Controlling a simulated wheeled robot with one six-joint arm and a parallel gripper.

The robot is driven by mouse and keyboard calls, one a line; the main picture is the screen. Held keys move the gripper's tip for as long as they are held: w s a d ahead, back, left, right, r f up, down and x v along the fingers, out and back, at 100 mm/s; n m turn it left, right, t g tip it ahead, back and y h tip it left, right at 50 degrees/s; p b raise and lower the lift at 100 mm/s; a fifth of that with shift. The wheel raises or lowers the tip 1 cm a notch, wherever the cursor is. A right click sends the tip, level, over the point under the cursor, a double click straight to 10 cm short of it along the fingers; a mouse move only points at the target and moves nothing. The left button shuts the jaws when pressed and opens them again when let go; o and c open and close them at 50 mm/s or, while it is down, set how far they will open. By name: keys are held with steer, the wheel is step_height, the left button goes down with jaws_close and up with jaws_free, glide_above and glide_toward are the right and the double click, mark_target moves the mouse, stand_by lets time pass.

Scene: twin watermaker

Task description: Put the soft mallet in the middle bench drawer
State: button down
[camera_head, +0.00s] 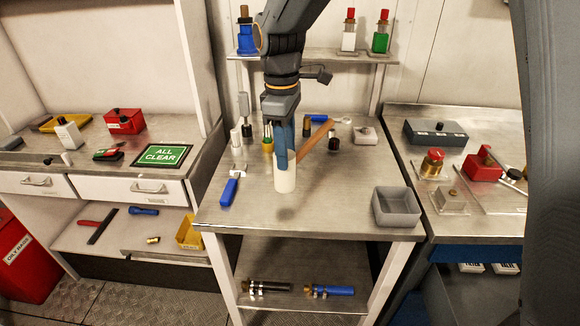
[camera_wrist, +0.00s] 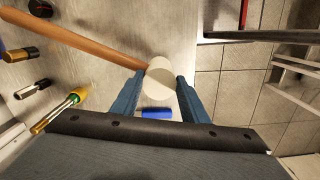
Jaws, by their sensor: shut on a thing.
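The soft mallet has a white cylindrical head (camera_head: 285,180) and a wooden handle (camera_head: 318,137) that slants up to the right over the middle bench. My gripper (camera_head: 284,160) points down and is shut on the mallet head. In the wrist view the white head (camera_wrist: 160,78) sits between the two blue fingers (camera_wrist: 158,90), and the handle (camera_wrist: 80,38) runs off to the upper left. Whether the head touches the bench top is unclear. Two drawer fronts, a left one (camera_head: 36,184) and a right one (camera_head: 128,189), are shut under the left bench.
A blue-handled tool (camera_head: 229,190) lies left of the mallet, and a grey bin (camera_head: 397,207) stands at the bench's front right. Small tools and bottles stand behind. The left bench holds an ALL CLEAR sign (camera_head: 162,155) and a red box (camera_head: 124,121). Tiled floor lies in front.

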steer(key=shift+f+p, duration=0.6)
steer(key=shift+f, duration=1.95)
steer(key=shift+f, duration=0.1)
steer(key=c, duration=1)
jaws_free()
steer(key=shift+c, duration=0.2)
